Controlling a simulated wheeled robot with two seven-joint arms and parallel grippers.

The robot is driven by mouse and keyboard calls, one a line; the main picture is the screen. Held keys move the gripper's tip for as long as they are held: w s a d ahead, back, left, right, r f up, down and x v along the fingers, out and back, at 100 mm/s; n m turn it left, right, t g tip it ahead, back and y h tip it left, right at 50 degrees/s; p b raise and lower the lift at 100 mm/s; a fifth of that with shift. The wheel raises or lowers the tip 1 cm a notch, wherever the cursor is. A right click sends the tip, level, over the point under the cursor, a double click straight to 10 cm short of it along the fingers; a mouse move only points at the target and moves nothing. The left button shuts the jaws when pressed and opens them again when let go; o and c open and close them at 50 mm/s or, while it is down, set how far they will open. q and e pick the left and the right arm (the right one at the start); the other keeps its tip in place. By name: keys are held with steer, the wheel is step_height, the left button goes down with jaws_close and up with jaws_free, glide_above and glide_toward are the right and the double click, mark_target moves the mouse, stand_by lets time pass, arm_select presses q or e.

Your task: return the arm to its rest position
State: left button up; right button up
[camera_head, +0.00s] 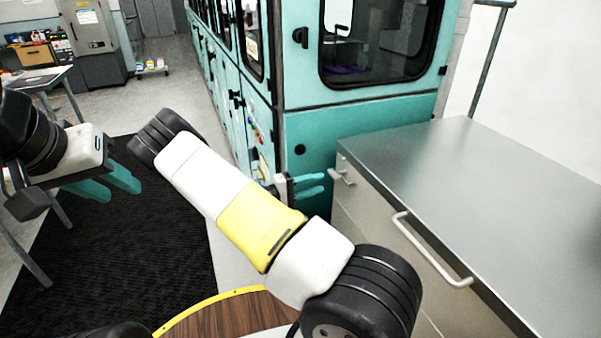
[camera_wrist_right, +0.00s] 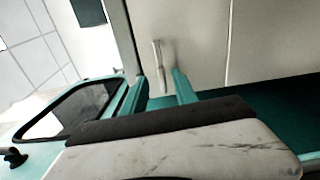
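My right arm (camera_head: 205,175), white with a yellow band, crosses the middle of the head view. My right gripper (camera_head: 318,183) has teal fingers pointing right, just left of the metal cabinet's small handle (camera_head: 343,177). In the right wrist view the fingers (camera_wrist_right: 155,85) stand apart with nothing held, and a handle (camera_wrist_right: 160,66) shows just beyond the gap. Whether they touch the handle is not clear. My left gripper (camera_head: 115,185) is at the left of the head view, teal fingers apart and empty, above the black mat.
A metal-topped cabinet (camera_head: 470,190) with a long drawer handle (camera_head: 432,250) fills the right side. A teal machine (camera_head: 360,130) with a dark window stands behind my right gripper. The black mat (camera_head: 140,250) lies on the floor at left. A table (camera_head: 35,80) stands farther left.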

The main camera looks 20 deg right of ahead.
steer(key=s+a+r+t+y, duration=0.1)
steer(key=s+a+r+y, duration=0.4)
steer(key=s+r, duration=0.3)
steer(key=s+a+r+t+y, duration=0.2)
steer(key=s+a+r+y, duration=0.2)
steer(key=s+r+y, duration=0.4)
steer(key=s+a+r+t+y, duration=0.2)
steer(key=s+a+r+y, duration=0.3)
steer(key=r, duration=0.7)
steer(key=s+y, duration=0.2)
steer(key=s, duration=0.1)
steer(key=shift+s+a+m, duration=0.2)
steer(key=shift+a+m, duration=0.1)
steer(key=shift+m, duration=0.1)
steer(key=shift+d, duration=0.15)
